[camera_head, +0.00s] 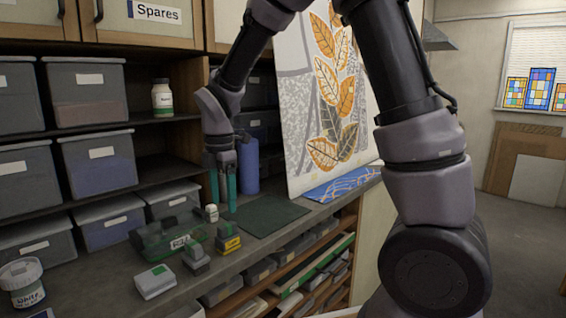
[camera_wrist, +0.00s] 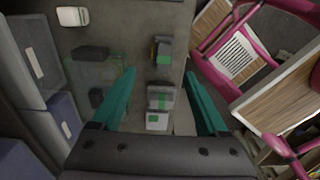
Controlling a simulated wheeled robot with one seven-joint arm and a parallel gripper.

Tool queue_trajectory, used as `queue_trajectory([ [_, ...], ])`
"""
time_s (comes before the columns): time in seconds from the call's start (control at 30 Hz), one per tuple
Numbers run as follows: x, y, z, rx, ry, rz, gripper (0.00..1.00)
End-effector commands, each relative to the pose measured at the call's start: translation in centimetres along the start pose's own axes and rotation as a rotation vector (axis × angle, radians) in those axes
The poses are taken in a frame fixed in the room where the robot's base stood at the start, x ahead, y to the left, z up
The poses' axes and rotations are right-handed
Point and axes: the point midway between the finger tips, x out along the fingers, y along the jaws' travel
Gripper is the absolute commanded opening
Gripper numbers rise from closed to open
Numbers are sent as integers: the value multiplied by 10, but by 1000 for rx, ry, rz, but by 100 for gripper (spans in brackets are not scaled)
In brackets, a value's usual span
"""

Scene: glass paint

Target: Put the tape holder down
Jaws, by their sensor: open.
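Small blocky items stand on the grey counter (camera_head: 115,290); I cannot tell for certain which is the tape holder. A stepped grey piece with green (camera_head: 197,258) is the likeliest, also seen in the wrist view (camera_wrist: 160,97). A pale box with a green patch (camera_head: 155,282) is beside it, and a yellow-and-grey block (camera_head: 229,240) is on its other side. My gripper (camera_head: 222,205) points down, its teal fingers apart and empty. In the wrist view the fingers (camera_wrist: 160,72) flank the row of items, with nothing between them held.
A clear green box (camera_head: 165,238) and a small white bottle (camera_head: 212,213) stand close by. A dark green mat (camera_head: 265,215) lies bare to the right. A blue cylinder (camera_head: 248,165) and a leaf-patterned panel (camera_head: 325,100) stand behind. Bins (camera_head: 110,220) line the shelf.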

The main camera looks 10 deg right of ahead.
Motion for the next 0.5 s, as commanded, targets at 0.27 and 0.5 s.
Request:
queue_trajectory([
  [0.27,-77,-43,60,608,93,145,77],
  [0.5,-149,-126,112,1433,284,310,77],
])
